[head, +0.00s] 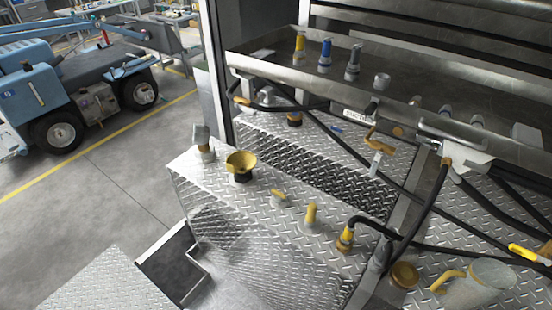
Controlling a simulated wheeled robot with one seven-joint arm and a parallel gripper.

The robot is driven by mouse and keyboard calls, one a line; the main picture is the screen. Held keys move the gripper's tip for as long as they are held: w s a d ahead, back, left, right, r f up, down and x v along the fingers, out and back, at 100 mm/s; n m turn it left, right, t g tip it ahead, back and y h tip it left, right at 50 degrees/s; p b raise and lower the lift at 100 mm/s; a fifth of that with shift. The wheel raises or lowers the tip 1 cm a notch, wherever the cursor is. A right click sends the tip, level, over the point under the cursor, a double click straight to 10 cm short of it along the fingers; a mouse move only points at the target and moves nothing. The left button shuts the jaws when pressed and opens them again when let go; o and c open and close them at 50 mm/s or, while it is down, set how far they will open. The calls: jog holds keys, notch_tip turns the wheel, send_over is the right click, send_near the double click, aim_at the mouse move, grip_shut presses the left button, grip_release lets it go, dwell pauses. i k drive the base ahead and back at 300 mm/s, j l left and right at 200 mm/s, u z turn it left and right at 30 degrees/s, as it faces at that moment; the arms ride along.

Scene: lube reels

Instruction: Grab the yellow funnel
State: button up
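The yellow funnel (241,161) is in the head view, left of the middle. It is a wide, shallow yellow cone with its mouth facing up. It sits upright above a short dark base on the silver diamond-plate top (262,218), near the far left corner of that top. My gripper is not in view, and nothing is seen touching the funnel.
A grey capped fitting (203,142) stands just left of the funnel. Yellow-handled fittings (311,216) stand to its right. Black hoses (440,208) cross the right side. A metal trough (400,105) overhangs behind. Open floor (120,175) lies left.

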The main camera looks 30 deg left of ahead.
aim_at(240, 162)
jog(key=u, duration=1.65)
jog(key=i+j+u, duration=0.15)
jog(key=i+j, duration=0.15)
jog(key=i+j+u, duration=0.2)
jog(key=i, duration=0.3)
jog(key=i+j+u, duration=0.15)
jog(key=i, duration=0.3)
jog(key=j, duration=0.1)
